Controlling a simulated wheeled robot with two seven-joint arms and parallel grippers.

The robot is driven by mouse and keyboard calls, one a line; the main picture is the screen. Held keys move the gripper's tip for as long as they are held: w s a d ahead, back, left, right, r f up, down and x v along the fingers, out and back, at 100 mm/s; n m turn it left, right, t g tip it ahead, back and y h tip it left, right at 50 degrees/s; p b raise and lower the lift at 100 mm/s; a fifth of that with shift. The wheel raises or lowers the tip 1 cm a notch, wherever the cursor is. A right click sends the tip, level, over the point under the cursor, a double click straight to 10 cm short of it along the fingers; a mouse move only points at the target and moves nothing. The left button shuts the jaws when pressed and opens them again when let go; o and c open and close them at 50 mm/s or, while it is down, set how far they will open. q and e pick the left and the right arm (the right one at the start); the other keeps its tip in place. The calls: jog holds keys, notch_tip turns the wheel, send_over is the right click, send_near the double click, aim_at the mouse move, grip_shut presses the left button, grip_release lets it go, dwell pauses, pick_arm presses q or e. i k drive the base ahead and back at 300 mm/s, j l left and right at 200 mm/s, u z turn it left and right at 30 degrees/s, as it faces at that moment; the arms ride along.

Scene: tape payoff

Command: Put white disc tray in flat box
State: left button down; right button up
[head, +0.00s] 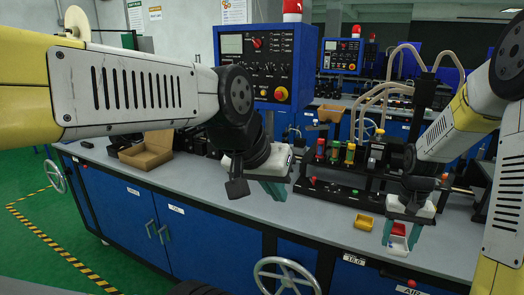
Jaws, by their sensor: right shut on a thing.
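The open brown cardboard flat box (147,153) stands at the left of the bench top, beyond my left arm. My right gripper (402,238) is low over the front right of the bench, shut on a small white tray with red in it (397,243), which appears to be the white disc tray. Its sides are partly hidden by the fingers. My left gripper (268,188) hangs over the middle of the bench, right of the box. Its fingers overlap in this view, so their gap cannot be made out, and I see nothing clearly held.
A blue control panel (262,65) rises at the back. The bench front between box and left gripper is clear. Handwheels (287,275) protrude in front.

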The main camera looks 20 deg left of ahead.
aim_at(146, 159)
jog(key=j+u, duration=0.2)
jog(key=j, duration=0.7)
jog(key=i+j+u, duration=0.2)
jog(key=j, duration=0.75)
jog(key=i+j+u, duration=0.1)
jog(key=j, duration=0.35)
jog(key=i+j+u, duration=0.15)
jog(key=j, duration=0.3)
jog(key=i+j+u, duration=0.1)
jog(key=i+j, duration=0.25)
jog(key=i+j+u, duration=0.1)
jog(key=j, duration=0.35)
jog(key=i+j, duration=0.2)
jog(key=i, duration=0.15)
jog(key=i+j+u, duration=0.1)
jog(key=i, duration=0.2)
